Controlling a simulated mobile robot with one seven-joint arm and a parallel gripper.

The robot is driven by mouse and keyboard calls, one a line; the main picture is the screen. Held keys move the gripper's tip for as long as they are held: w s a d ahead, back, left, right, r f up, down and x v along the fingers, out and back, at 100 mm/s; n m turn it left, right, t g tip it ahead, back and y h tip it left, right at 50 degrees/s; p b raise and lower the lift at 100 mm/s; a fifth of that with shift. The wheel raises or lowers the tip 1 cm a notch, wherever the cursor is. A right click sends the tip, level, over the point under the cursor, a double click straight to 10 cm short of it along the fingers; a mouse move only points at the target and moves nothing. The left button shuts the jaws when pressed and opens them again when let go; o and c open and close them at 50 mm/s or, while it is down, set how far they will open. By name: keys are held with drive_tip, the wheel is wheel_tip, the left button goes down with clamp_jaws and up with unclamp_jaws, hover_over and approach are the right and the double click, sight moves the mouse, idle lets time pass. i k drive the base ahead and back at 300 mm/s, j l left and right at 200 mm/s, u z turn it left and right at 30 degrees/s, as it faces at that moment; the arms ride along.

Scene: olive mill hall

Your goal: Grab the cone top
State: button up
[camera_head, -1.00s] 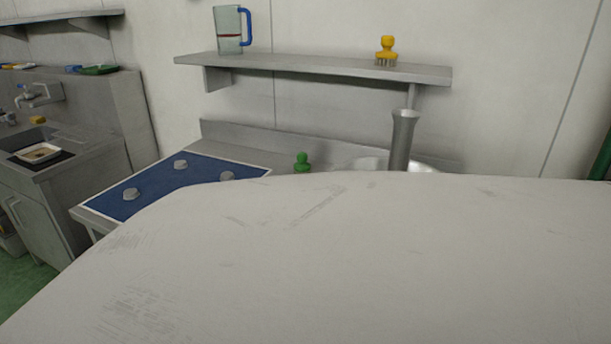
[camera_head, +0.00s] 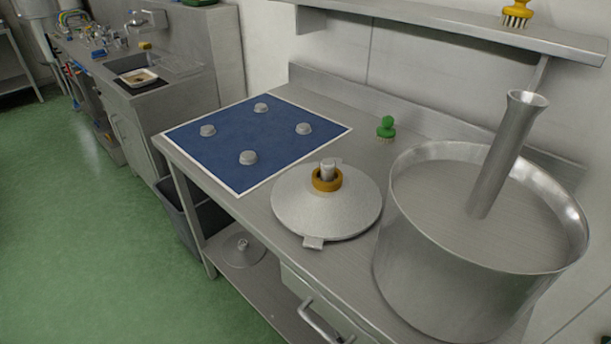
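A grey metal cone top (camera_head: 300,212) lies on the steel worktop, wide and shallow, with small tabs at its rim. An orange ring (camera_head: 327,181) sits around the short grey stub at its peak. The cone top is between a blue mat and a large steel pot, very close to the pot's left side. Nothing covers it. My gripper is not in view.
The steel pot (camera_head: 425,270) stands at right with a flared metal tube (camera_head: 506,150) leaning in it. The blue mat (camera_head: 229,132) bears several grey knobs. A green brush (camera_head: 386,128) stands behind. A wall shelf (camera_head: 430,18) overhangs the back. Another disc (camera_head: 243,262) lies on the lower shelf.

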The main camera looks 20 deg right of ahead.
sight(349, 211)
drive_tip(key=z, duration=0.75)
drive_tip(key=i+j, duration=0.1)
drive_tip(key=j, duration=0.3)
drive_tip(key=i+j, duration=0.15)
drive_tip(key=j, duration=0.25)
drive_tip(key=i+j, duration=0.1)
drive_tip(key=j, duration=0.3)
drive_tip(key=i+j, duration=0.1)
drive_tip(key=j, duration=0.3)
drive_tip(key=i+j, duration=0.1)
drive_tip(key=j, duration=0.3)
drive_tip(key=i+j, duration=0.15)
drive_tip(key=j, duration=0.25)
drive_tip(key=i+j, duration=0.1)
drive_tip(key=j, duration=0.3)
drive_tip(key=i+j, duration=0.1)
drive_tip(key=j, duration=0.3)
drive_tip(key=j+z, duration=0.35)
drive_tip(key=i+j+z, duration=0.1)
drive_tip(key=j+z, duration=0.2)
drive_tip(key=i+l+z, duration=0.2)
drive_tip(key=i+z, duration=0.25)
drive_tip(key=i+l+z, duration=0.1)
drive_tip(key=i+z, duration=0.15)
drive_tip(key=z, duration=0.2)
drive_tip(key=i, duration=0.25)
